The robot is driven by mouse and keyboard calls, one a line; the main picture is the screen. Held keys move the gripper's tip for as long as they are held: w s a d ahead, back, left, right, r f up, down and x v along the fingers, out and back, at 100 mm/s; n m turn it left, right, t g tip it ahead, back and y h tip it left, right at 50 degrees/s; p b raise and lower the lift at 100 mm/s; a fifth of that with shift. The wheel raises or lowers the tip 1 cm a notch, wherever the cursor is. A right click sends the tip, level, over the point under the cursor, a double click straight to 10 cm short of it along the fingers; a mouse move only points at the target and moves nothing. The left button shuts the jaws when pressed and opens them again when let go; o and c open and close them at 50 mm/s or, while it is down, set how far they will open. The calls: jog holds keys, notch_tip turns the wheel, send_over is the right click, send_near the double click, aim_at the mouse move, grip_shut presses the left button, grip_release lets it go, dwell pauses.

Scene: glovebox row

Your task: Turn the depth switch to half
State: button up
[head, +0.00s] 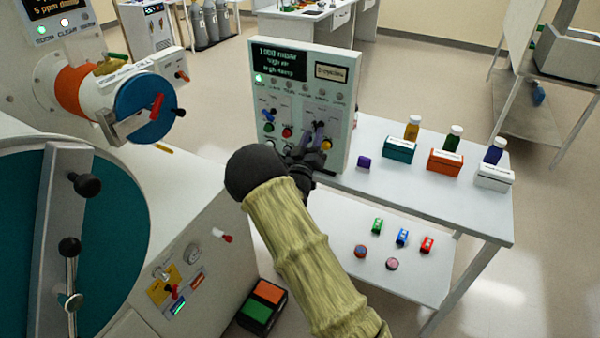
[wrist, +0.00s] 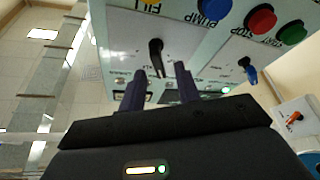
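The grey control panel (head: 292,160) stands upright on the white bench, with a dark display and rows of lamps and buttons. A black lever switch (wrist: 155,55) on a pale plate is in the wrist view; I cannot read its full label, so I cannot tell for sure that it is the depth switch. My gripper (wrist: 160,80) is open, its dark fingers apart, with the lever's tip near the gap between them. I cannot tell whether they touch it. In the head view my gripper (head: 317,135) is at the panel's lower right and hides the switch there.
A blue switch (head: 268,113) is at the panel's left, above coloured buttons.

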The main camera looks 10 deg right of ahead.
jog(key=b+v, duration=0.2)
jog(key=v, duration=1.1)
jog(key=shift+s+a+b, duration=0.2)
jog(key=shift+s+b, duration=0.05)
jog(key=shift+b, duration=0.05)
jog(key=shift+f, duration=0.1)
